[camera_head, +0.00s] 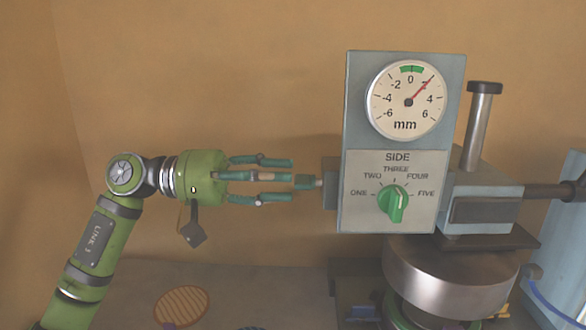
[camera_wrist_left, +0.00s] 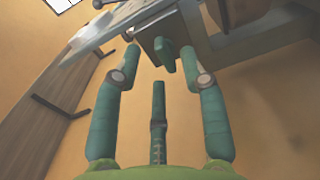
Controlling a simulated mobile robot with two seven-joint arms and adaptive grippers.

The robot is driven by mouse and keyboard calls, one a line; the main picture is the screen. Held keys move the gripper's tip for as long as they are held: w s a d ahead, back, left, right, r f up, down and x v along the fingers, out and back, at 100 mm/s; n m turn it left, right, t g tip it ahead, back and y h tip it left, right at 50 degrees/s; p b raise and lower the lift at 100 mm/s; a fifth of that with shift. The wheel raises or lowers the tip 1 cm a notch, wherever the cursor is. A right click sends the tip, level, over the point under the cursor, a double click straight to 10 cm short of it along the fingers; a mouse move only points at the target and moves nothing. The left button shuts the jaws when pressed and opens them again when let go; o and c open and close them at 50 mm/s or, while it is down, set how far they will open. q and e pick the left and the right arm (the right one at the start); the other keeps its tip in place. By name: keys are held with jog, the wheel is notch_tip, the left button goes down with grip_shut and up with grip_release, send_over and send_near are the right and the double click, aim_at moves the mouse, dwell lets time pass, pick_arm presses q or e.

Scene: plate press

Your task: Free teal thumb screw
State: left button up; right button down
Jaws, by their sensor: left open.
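The teal thumb screw (camera_head: 305,182) sticks out to the left from the dark block on the left side of the gauge panel. In the left wrist view the screw (camera_wrist_left: 164,53) shows as a small teal grip ahead, between the fingertips. My left gripper (camera_head: 291,180) is open and level, pointing right, with its fingertips just short of the screw or at its near end. In the left wrist view my left gripper (camera_wrist_left: 160,68) has its teal fingers spread, with nothing held. Whether any finger touches the screw cannot be told. My right gripper does not show.
The gauge panel (camera_head: 360,150) carries a round dial (camera_head: 386,100), its red needle near 2, and a green selector knob (camera_head: 394,205). A metal post (camera_head: 478,130) and a round press body (camera_head: 450,275) stand to the right. A striped round thing (camera_head: 181,306) lies lower left.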

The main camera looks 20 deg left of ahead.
aim_at(305, 182)
pick_arm(q)
jog(key=shift+p+x, duration=0.3)
jog(key=shift+x, duration=0.75)
jog(key=shift+w+d, duration=0.2)
grip_shut()
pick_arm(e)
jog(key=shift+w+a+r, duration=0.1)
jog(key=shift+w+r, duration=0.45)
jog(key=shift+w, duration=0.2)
